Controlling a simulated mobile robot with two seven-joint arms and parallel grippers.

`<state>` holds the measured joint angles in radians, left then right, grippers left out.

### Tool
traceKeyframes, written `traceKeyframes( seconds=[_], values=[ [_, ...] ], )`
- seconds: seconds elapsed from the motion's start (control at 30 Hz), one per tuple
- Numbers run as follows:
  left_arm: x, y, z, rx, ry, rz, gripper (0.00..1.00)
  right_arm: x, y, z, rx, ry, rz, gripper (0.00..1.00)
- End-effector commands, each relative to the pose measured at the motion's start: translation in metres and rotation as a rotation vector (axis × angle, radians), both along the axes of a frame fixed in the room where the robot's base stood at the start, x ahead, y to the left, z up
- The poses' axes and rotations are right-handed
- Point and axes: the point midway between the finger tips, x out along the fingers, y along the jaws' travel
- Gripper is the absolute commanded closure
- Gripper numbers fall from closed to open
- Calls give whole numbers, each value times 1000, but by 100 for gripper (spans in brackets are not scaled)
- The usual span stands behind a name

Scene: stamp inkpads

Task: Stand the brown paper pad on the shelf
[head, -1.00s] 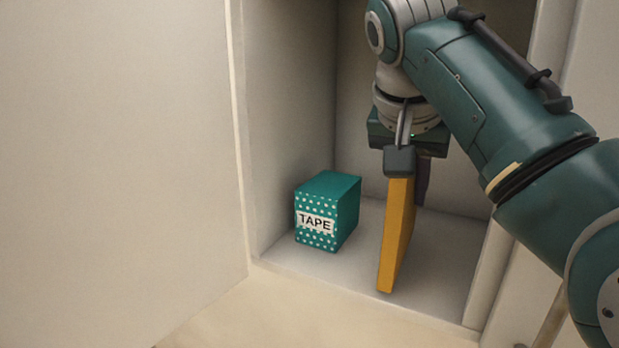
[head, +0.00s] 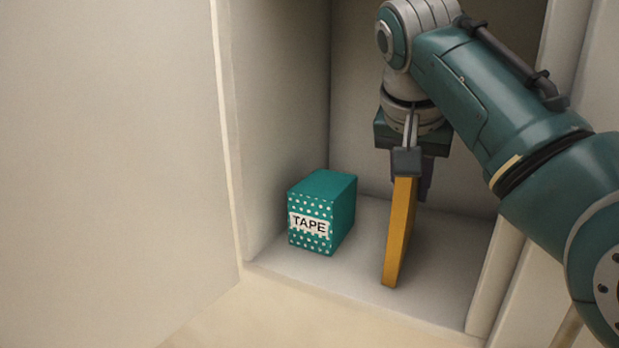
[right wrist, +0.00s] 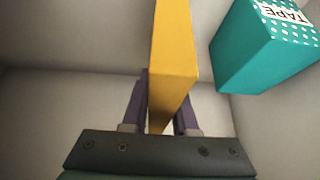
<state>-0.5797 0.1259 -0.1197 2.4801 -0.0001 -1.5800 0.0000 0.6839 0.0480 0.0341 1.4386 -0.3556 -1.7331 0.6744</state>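The paper pad (head: 399,235) shows as an upright mustard-yellow slab inside the open shelf compartment (head: 350,285), its narrow edge toward the head camera. It also shows in the right wrist view (right wrist: 174,45). My right gripper (head: 415,172) points down from above and is shut on the pad's upper part, one finger on each side. The pad's lower edge is close to the compartment floor; I cannot tell whether it touches. My left gripper is in neither view.
A teal dotted box labelled TAPE (head: 312,225) stands left of the pad, with a clear gap between them. It also shows in the right wrist view (right wrist: 258,50). Side walls bound the compartment. Bare floor lies right of the pad.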

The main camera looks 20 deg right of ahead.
Motion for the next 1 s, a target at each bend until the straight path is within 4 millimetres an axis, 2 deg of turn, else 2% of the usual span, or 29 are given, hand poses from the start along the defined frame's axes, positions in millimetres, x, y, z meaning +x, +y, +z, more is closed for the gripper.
traceKeyframes(
  seconds=[0.03, 0.23, 0.57, 0.77, 0.93, 1.0],
  values=[
    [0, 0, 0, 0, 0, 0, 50, 0, 0, 0, -1, -1, 0, 66],
    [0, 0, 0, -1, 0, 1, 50, 0, 0, 0, 0, 0, 0, 44],
    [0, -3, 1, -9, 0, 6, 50, -1, 2, 3, 0, 1, 1, 43],
    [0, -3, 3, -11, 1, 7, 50, -10, 14, 32, 1, -5, 2, 43],
    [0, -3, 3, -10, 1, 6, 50, -24, 30, 68, 2, -8, 1, 43],
    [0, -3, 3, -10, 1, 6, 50, -25, 34, 73, 7, -11, 3, 43]
  ],
)
